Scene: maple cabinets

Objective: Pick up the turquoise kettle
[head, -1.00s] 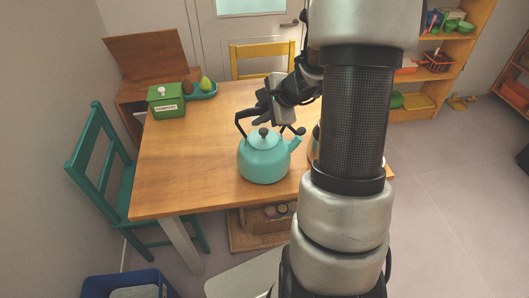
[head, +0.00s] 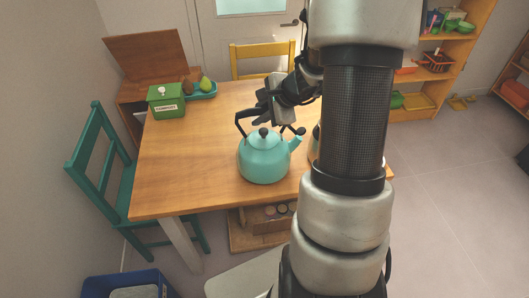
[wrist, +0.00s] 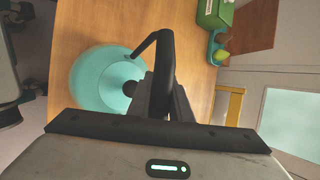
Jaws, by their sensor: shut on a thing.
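The turquoise kettle (head: 264,162) stands upright on the wooden table (head: 185,160), near its front edge. It has a black lid knob, a black handle (head: 240,122) arching over the top and a spout pointing right. In the wrist view the kettle's round body (wrist: 92,82) lies at the left, with its handle (wrist: 165,48) running up between the fingers. My gripper (head: 264,116) is at the top of the handle and shut on it; it also shows in the wrist view (wrist: 166,95). The gripper partly hides the handle. I cannot tell whether the kettle's base touches the table.
A green box (head: 166,101) and a teal tray (head: 203,93) with a green pear are at the back left. A teal chair (head: 110,165) stands left, a yellow chair (head: 262,50) behind. Another object right of the kettle is mostly hidden by my arm.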

